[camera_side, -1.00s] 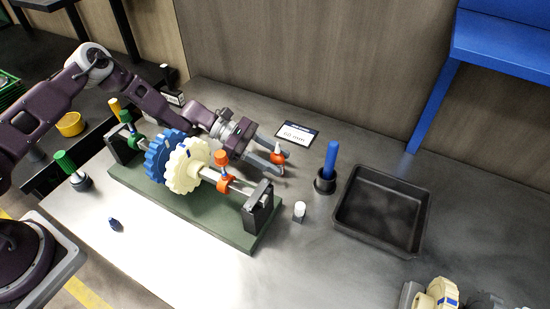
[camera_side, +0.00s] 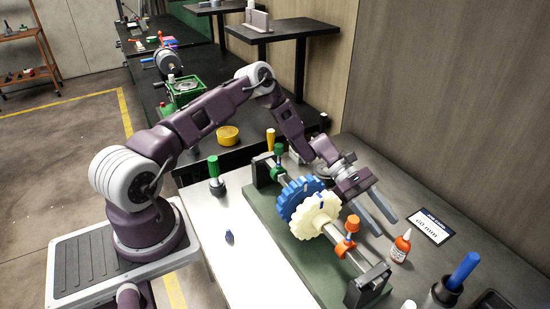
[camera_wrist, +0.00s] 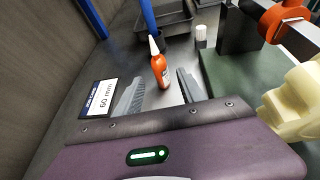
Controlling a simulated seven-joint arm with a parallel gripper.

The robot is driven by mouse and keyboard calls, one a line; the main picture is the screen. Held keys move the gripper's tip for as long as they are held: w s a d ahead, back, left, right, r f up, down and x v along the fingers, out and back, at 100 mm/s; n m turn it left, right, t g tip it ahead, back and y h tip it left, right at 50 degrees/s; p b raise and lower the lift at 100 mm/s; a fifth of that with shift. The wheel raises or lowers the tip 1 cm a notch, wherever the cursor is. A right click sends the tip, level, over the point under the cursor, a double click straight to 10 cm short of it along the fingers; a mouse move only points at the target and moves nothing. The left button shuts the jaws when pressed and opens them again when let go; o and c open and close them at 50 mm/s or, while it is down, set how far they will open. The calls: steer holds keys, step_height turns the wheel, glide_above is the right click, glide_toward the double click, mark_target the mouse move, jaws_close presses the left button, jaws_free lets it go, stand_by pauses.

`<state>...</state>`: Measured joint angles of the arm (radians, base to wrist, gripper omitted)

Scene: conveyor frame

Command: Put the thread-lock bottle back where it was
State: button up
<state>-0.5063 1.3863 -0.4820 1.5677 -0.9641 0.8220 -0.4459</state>
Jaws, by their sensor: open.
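The thread-lock bottle (camera_side: 401,246) is orange-red with a white label and a pale pointed nozzle. It stands upright on the grey bench, beside the fixture with the gears. My gripper (camera_side: 386,227) is open and empty, with its two fingers pointing at the bottle. In the wrist view the bottle (camera_wrist: 160,70) stands just beyond the fingertips, in line with the gap between them. I see no contact between fingers and bottle.
A "60 mm" card (camera_side: 427,226) lies beside the bottle. The green-based fixture (camera_side: 268,215) carries a blue gear (camera_side: 297,195) and a cream gear (camera_side: 314,215). A blue-handled tool in a dark holder (camera_side: 464,270) and a white-capped item (camera_wrist: 200,35) stand farther along.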

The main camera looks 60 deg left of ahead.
steer(key=s+a+r+m+g+y, duration=0.1)
steer(key=s+r+m+y, duration=0.3)
steer(key=s+r+m, duration=0.45)
steer(key=s+r+m+g+y, duration=0.1)
steer(key=s+r+m+y, duration=0.35)
steer(key=r, duration=0.75)
steer(key=s+a+r+m+t+y, duration=0.1)
steer(key=s+a+r+m+t, duration=0.1)
steer(key=s, duration=0.4)
steer(key=s+a+r+m+t+y, duration=0.2)
steer(key=s+a+r, duration=0.1)
steer(key=s, duration=0.4)
steer(key=s+a+r+m+t+y, duration=0.2)
steer(key=s, duration=0.5)
steer(key=shift+s+a+r, duration=0.2)
steer(key=shift+a+r, duration=0.15)
steer(key=shift+a, duration=0.05)
